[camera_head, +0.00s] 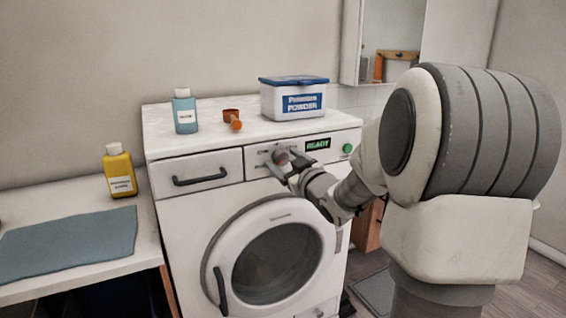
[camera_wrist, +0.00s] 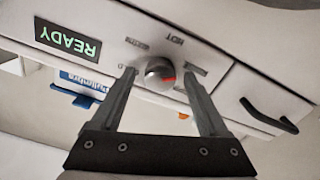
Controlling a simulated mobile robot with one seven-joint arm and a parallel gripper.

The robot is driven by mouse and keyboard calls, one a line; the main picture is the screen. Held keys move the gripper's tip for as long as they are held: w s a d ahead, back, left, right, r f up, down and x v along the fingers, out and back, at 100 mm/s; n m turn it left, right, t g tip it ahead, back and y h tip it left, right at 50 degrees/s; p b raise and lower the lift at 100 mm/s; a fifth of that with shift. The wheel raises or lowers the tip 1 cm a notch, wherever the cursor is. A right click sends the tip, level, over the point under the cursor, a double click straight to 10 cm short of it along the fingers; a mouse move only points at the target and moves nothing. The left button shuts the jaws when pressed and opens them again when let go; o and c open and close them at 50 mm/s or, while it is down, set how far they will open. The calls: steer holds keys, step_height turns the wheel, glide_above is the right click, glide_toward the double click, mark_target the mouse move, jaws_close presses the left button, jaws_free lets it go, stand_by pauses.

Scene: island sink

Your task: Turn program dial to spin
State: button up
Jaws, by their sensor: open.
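The washing machine (camera_head: 190,235) stands against the wall, with its round door closed. Its program dial (camera_head: 280,157) is on the front panel, left of the green-lit display (camera_head: 318,144) that reads READY. One label reads HOT; the others are too small to read surely. My gripper (camera_head: 288,168) is open at the panel. In the wrist view its two fingers (camera_wrist: 160,85) lie on either side of the dial, with visible gaps.
A detergent drawer (camera_head: 200,172) with a dark handle is left of the dial. A green button (camera_head: 347,148) is right of the display. A powder box (camera_head: 293,98), an orange scoop (camera_head: 234,121) and a teal bottle (camera_head: 185,112) stand on top. A yellow bottle (camera_head: 119,172) stands on the left counter.

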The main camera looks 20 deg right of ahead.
jaws_close()
stand_by(0.3)
steer(key=m+p, duration=0.4)
steer(key=m, duration=0.1)
steer(key=shift+r, duration=0.15)
steer(key=m+p, duration=0.2)
steer(key=m, duration=0.2)
steer(key=shift+m+p, duration=0.3)
steer(key=shift+p, duration=0.05)
steer(key=shift+d+m+p, duration=0.1)
steer(key=shift+m+p, duration=0.5)
steer(key=shift+m, duration=0.5)
steer(key=shift+f, duration=0.2)
